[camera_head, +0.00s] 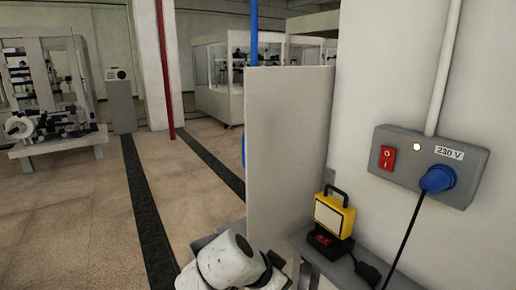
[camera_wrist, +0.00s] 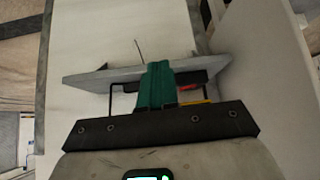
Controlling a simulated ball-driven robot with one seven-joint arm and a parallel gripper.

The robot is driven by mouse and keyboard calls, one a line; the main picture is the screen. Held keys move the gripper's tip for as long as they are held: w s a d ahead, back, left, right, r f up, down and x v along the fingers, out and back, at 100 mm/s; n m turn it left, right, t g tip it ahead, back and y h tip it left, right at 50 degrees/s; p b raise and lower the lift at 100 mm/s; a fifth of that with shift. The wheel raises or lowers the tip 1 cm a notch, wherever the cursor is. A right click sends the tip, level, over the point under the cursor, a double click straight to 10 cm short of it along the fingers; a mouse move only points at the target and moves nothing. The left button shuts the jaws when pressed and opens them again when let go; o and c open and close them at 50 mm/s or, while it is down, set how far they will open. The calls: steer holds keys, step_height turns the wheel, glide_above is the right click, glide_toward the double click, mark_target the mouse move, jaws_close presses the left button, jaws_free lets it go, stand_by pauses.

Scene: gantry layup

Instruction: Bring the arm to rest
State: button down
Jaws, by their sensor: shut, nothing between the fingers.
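My gripper (camera_wrist: 158,66) shows in the wrist view as two green fingers closed together, with nothing seen between them. Its dark mounting bar lies across the lower part of that view. The fingers overlap the grey shelf (camera_wrist: 90,79) in the picture; I cannot tell how far apart they are. In the head view, white rounded links of my arm show at the bottom centre, beside the shelf's left end. The gripper itself cannot be made out there.
A yellow work lamp (camera_head: 335,214) stands on the grey shelf (camera_head: 310,249) by the wall. A pale upright panel (camera_head: 287,140) rises behind my arm. A 230 V box (camera_head: 430,165) with a blue plug (camera_head: 437,180) and hanging black cable is at right. Open floor lies left.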

steer(key=s+d+f+n+g+y, duration=0.3)
steer(key=s+d+f+n, duration=0.2)
steer(key=s+d+f, duration=1.25)
steer(key=s+d+f+n+y, duration=0.1)
steer(key=s+d+n, duration=0.1)
steer(key=s, duration=0.8)
steer(key=s+d+f+n+g+y+b, duration=0.1)
steer(key=s+d+n+y, duration=0.1)
steer(key=s, duration=0.9)
steer(key=shift+d+n, duration=0.25)
steer(key=shift+n, duration=0.05)
steer(key=shift+f, duration=0.1)
